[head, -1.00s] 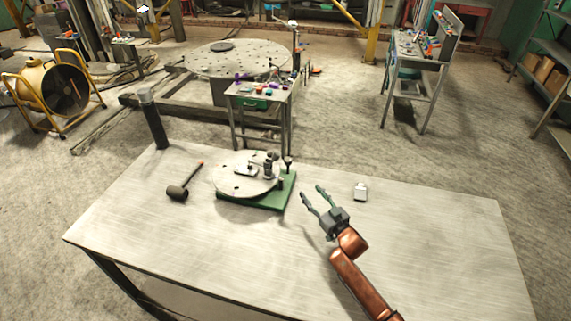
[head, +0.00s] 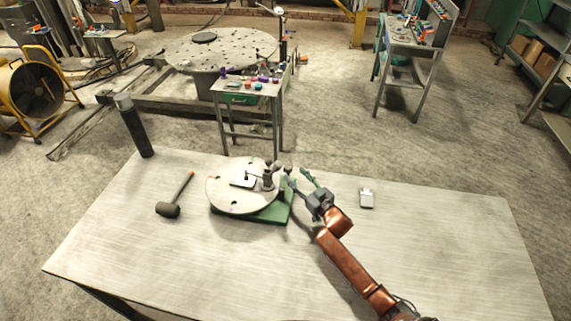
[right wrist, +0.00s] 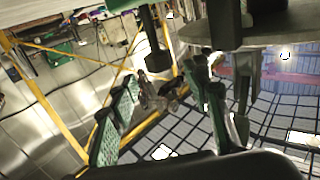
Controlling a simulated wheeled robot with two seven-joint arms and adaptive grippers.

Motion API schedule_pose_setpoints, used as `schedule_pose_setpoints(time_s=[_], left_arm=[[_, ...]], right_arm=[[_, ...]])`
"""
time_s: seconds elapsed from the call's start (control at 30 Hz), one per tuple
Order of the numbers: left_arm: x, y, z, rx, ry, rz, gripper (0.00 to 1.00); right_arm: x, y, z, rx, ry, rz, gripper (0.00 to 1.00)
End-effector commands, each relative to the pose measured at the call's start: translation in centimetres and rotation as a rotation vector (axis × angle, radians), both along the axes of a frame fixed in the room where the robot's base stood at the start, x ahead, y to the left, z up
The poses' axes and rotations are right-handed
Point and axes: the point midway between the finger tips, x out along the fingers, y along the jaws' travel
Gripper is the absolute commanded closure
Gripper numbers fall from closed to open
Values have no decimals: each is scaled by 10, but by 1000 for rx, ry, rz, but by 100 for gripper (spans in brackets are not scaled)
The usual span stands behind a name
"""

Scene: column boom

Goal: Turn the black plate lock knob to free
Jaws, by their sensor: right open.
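The black plate lock knob (head: 286,169) stands on a short post at the right edge of the round grey plate (head: 226,198), which sits on a green base (head: 270,214). My right gripper (head: 297,177) is open just right of the knob, fingers pointing at it. In the right wrist view, its two green-padded fingers (right wrist: 168,112) are spread apart with nothing held between them. A dark cylinder (right wrist: 156,58), probably the knob, shows above and between them. I cannot tell whether a finger touches it. My left gripper is out of view.
A dark mallet (head: 168,210) lies left of the plate. A tall black cylinder (head: 133,128) stands at the table's back left. A small white-grey block (head: 366,198) lies right of my gripper. The table (head: 440,235) is clear at the right and front.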

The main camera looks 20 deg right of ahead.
Motion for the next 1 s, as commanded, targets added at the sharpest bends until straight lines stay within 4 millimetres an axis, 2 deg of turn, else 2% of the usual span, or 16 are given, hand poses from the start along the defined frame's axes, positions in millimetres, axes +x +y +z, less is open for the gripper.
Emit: schedule_pose_setpoints(time_s=[0.2,0.3,0.5,0.63,0.77,1.0], left_arm=[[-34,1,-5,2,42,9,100],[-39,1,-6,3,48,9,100],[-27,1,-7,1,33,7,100],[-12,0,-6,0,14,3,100],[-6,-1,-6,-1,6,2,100],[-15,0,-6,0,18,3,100]], right_arm=[[36,6,0,1,-1,1,56],[50,8,0,1,0,1,56],[64,9,0,0,-1,1,56],[66,10,0,0,0,0,56],[65,10,0,0,0,0,56],[65,10,0,0,-1,0,71]])
